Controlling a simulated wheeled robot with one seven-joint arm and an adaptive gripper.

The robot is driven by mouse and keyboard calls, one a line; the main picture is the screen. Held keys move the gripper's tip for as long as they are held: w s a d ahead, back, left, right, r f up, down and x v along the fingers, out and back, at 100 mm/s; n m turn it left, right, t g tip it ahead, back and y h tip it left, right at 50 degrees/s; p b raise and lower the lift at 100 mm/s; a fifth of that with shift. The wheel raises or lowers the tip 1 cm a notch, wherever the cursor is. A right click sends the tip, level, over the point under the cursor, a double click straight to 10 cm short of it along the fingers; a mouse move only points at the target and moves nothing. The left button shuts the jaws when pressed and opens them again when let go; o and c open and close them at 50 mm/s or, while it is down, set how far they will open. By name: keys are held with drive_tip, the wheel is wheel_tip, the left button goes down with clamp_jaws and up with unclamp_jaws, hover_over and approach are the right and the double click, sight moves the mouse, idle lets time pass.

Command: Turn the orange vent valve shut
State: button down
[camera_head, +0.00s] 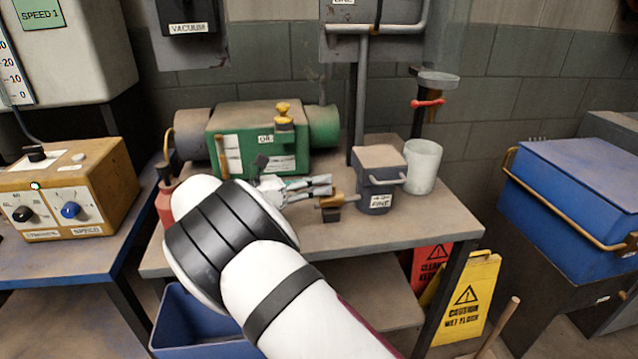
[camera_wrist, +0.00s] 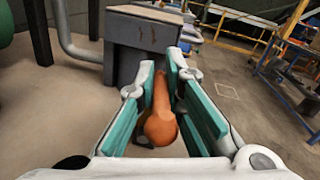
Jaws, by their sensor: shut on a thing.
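The orange vent valve (camera_head: 335,201) shows in the head view as a small orange handle at the left of a grey box labelled FINE (camera_head: 378,182). In the wrist view the valve handle (camera_wrist: 161,122) is a rounded orange lever lying between my finger pads and pointing towards the grey box (camera_wrist: 150,50). My gripper (camera_head: 322,191) reaches over the bench from the left and is shut on the handle; its teal pads (camera_wrist: 163,80) stand on both sides of it. The far end of the handle, where it meets the box, is partly hidden.
A green oil-labelled machine (camera_head: 262,140) stands behind my gripper on the bench (camera_head: 420,230). A translucent cup (camera_head: 422,165) stands right of the grey box. A yellow caution sign (camera_head: 467,297) stands below the bench's right end.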

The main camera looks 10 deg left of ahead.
drive_tip(key=shift+r, duration=0.1)
drive_tip(key=c, duration=1.7)
unclamp_jaws()
wheel_tip(320, 180, up, 10)
